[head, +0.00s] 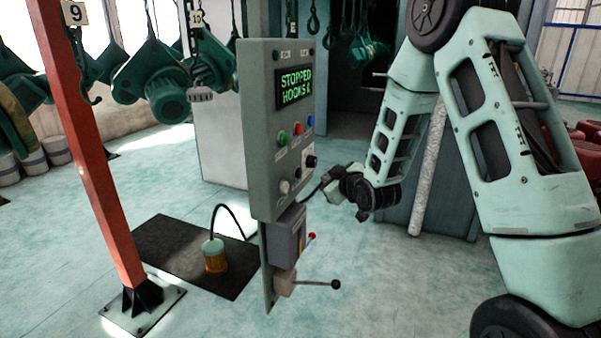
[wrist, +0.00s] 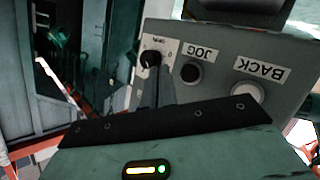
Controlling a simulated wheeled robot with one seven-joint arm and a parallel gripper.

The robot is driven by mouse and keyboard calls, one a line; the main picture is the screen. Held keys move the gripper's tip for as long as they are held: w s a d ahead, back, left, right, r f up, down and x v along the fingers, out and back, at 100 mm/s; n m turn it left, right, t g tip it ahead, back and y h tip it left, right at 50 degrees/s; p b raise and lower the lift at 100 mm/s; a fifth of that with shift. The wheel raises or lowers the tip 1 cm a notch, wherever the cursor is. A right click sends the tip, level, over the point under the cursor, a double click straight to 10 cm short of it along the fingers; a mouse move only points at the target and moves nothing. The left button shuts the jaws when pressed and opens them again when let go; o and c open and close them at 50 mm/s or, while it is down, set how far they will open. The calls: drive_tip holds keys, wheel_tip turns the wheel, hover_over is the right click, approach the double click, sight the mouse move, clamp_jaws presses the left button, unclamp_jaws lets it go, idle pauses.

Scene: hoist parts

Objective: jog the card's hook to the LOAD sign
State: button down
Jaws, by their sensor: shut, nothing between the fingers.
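The grey control panel (head: 262,110) stands in the middle of the head view. Its green display (head: 294,86) reads STOPPED and HOOKS, with the end unclear. In the wrist view the panel is upside down, showing a black JOG button (wrist: 190,73), a pale BACK button (wrist: 247,92) and a rotary switch (wrist: 151,58). My gripper (head: 328,190) is shut and empty at the panel's lower right. In the wrist view its fingers (wrist: 157,82) overlap the switch's edge; contact is unclear. Hook tags 9 (head: 75,12) and 13 (head: 196,18) hang overhead. I see neither card nor LOAD sign.
A red post (head: 80,130) stands at left. Green hoists (head: 160,80) hang behind the panel. A lever (head: 318,284) sticks out below it. A yellow-and-green pendant (head: 215,256) sits on a dark mat (head: 160,245). Floor in front is clear.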

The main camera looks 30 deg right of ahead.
sight(299, 173)
drive_tip(key=shift+w+a, duration=0.7)
drive_tip(key=shift+w, duration=0.2)
drive_tip(key=shift+w+a, duration=0.7)
drive_tip(key=shift+w, duration=0.2)
drive_tip(key=shift+b, duration=0.3)
idle(0.5)
drive_tip(key=shift+w+a, duration=0.25)
drive_tip(key=shift+w, duration=0.05)
